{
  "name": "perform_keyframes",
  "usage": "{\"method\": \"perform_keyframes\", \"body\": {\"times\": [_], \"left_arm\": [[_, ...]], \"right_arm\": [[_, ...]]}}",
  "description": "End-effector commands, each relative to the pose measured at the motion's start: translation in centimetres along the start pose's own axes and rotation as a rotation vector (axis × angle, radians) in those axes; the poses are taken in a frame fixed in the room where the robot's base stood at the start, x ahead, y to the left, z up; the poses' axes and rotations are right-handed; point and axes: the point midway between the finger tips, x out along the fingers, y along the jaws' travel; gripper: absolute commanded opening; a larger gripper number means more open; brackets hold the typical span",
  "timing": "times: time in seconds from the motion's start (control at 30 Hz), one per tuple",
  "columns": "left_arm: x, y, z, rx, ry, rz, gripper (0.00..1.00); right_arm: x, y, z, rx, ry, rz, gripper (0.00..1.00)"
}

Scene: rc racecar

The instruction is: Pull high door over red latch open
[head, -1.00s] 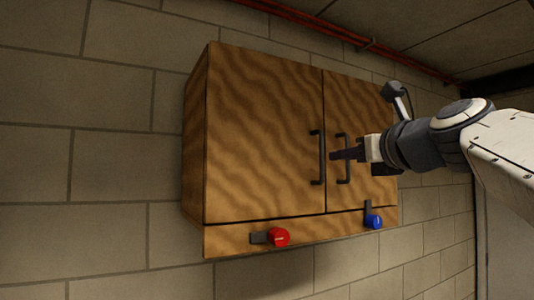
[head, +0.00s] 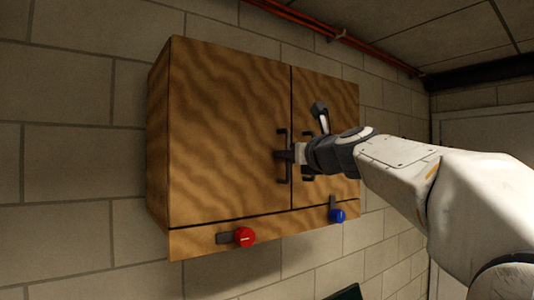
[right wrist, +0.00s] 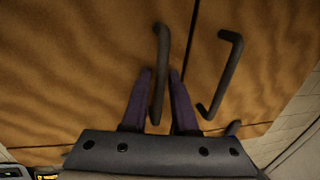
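The wooden wall cabinet has a left door (head: 225,130) over the red latch (head: 244,237) and a right door (head: 335,105) over the blue latch (head: 337,215). Both doors look shut. The red latch's dark bar lies sideways below the left door; the blue latch's bar points up. My right gripper (head: 284,155) is at the left door's dark handle (head: 283,172). In the right wrist view my right gripper's purple fingers (right wrist: 161,78) stand on either side of this handle (right wrist: 161,50), with a visible gap on the right. My left gripper is not in view.
The right door's handle (right wrist: 228,70) is close to the right of my right gripper's fingers. A red pipe (head: 335,32) runs above the cabinet. Block wall (head: 80,160) surrounds it, and the space to the left is free.

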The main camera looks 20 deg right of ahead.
Motion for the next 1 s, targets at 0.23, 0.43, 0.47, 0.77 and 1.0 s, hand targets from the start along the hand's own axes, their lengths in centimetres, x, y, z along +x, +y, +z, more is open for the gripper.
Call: {"method": "perform_keyframes", "body": {"times": [0.23, 0.43, 0.47, 0.77, 1.0], "left_arm": [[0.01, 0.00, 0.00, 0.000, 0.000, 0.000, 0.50], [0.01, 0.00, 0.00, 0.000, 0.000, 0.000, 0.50], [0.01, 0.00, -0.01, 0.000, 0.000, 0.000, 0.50], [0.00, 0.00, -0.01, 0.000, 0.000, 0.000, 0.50], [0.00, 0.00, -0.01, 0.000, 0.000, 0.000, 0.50]], "right_arm": [[-0.03, 0.00, 0.00, 0.000, 0.000, 0.000, 0.00], [-0.04, 0.01, 0.01, 0.000, 0.000, 0.000, 0.00], [-0.04, 0.01, 0.01, 0.000, 0.000, 0.000, 0.00], [-0.05, 0.02, 0.02, -0.001, 0.000, 0.001, 0.00], [-0.05, 0.02, 0.03, -0.001, 0.000, 0.001, 0.00]]}}
